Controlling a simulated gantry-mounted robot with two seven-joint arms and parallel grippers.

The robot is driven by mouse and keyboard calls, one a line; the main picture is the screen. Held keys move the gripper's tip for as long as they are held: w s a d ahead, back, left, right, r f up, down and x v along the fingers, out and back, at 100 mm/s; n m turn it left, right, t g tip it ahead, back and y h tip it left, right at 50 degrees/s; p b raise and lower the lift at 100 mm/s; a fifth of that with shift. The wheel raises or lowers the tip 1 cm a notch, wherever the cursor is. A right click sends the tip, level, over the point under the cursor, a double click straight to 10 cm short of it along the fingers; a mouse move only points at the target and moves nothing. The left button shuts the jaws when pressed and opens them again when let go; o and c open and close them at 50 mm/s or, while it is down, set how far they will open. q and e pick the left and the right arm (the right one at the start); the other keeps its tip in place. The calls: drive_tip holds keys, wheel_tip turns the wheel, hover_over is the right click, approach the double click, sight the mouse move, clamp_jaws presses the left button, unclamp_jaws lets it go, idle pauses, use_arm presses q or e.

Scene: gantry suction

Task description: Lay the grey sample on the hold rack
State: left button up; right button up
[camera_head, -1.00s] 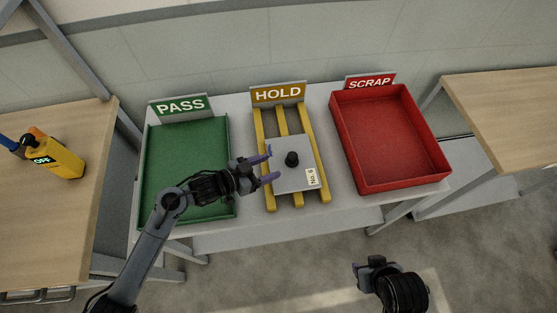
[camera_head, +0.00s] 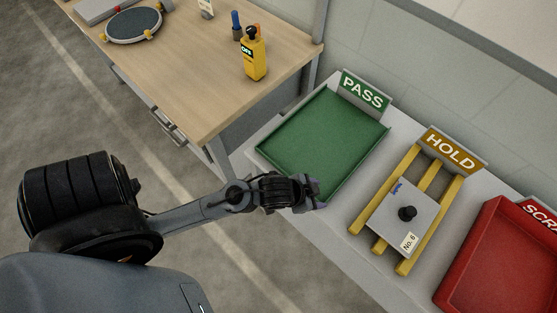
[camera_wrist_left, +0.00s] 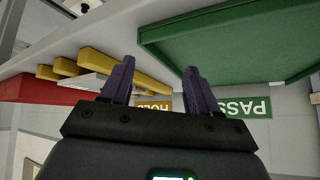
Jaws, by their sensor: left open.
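The grey sample (camera_head: 390,222) is a flat square plate with a black knob and a "No. 6" label. It lies on the yellow rails of the hold rack (camera_head: 432,222), behind which stands the HOLD sign (camera_head: 451,149). My left gripper (camera_head: 318,196) is over the front right edge of the green tray, apart from the sample and to its left. In the left wrist view its two fingers (camera_wrist_left: 160,85) are spread with nothing between them, and the sample's edge (camera_wrist_left: 90,84) and the rack's rails (camera_wrist_left: 100,57) show beyond. My right gripper is not in view.
The green PASS tray (camera_head: 268,152) is left of the rack, and the red SCRAP tray (camera_head: 472,238) is to its right. A wooden bench (camera_head: 200,85) at upper left holds a yellow device (camera_head: 255,60) and a round dark plate (camera_head: 133,25).

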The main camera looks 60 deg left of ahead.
use_arm(q)
drive_tip(key=s+a+n+g+y, duration=0.1)
drive_tip(key=s+a+g, duration=0.3)
drive_tip(key=s, duration=0.7)
drive_tip(key=shift+s+n, duration=0.2)
drive_tip(key=shift+n, duration=0.5)
drive_tip(key=shift+d+r, duration=0.1)
drive_tip(key=shift+r, duration=0.05)
